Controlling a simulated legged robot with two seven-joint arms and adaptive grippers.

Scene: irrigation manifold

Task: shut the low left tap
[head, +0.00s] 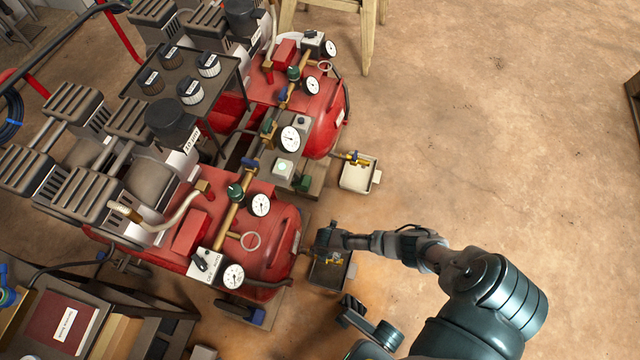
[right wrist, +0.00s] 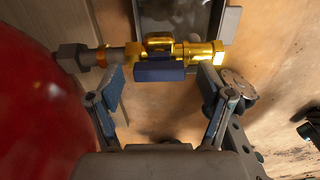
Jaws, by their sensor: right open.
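A brass tap (right wrist: 190,52) with a blue lever (right wrist: 160,72) sits low on the near red tank, above a dark tray (head: 325,274). In the right wrist view the lever lies along the tap's pipe. My right gripper (right wrist: 162,86) is open, with one finger at each end of the lever. A gap shows beside each fingertip, and I cannot tell whether either touches. In the head view my right gripper (head: 328,240) is above that tray and mostly hides the tap. My left gripper is not seen.
The near red tank (right wrist: 35,95) is close to the left finger. A second brass tap (head: 356,158) stands over a pale tray (head: 358,177) farther back. Gauges, hoses and valves crowd the tanks' tops. The floor to the right is clear.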

